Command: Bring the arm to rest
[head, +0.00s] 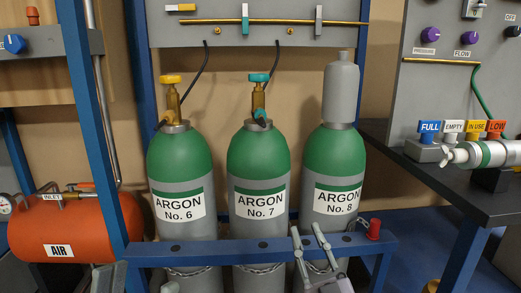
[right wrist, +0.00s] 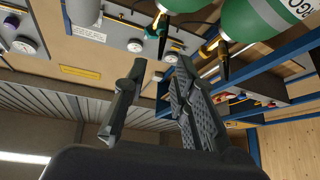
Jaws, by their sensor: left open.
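My right gripper (head: 307,230) comes up from the bottom edge of the head view, right of centre. Its two pale grey fingers stand apart in front of the blue rail, between the Argon No. 7 and No. 8 cylinders in the picture. In the right wrist view the right gripper (right wrist: 160,62) shows two dark fingers spread apart with nothing held between them. My left gripper (head: 108,268) shows only in part at the lower left of the head view, in front of the blue post; it is open. I cannot tell whether either gripper touches the rail.
Argon No. 6 (head: 180,165), No. 7 (head: 258,160) and No. 8 (head: 336,157) cylinders stand behind a blue rail (head: 220,255). A red air tank (head: 60,230) lies at left. A dark bench (head: 455,190) with labelled valves stands at right.

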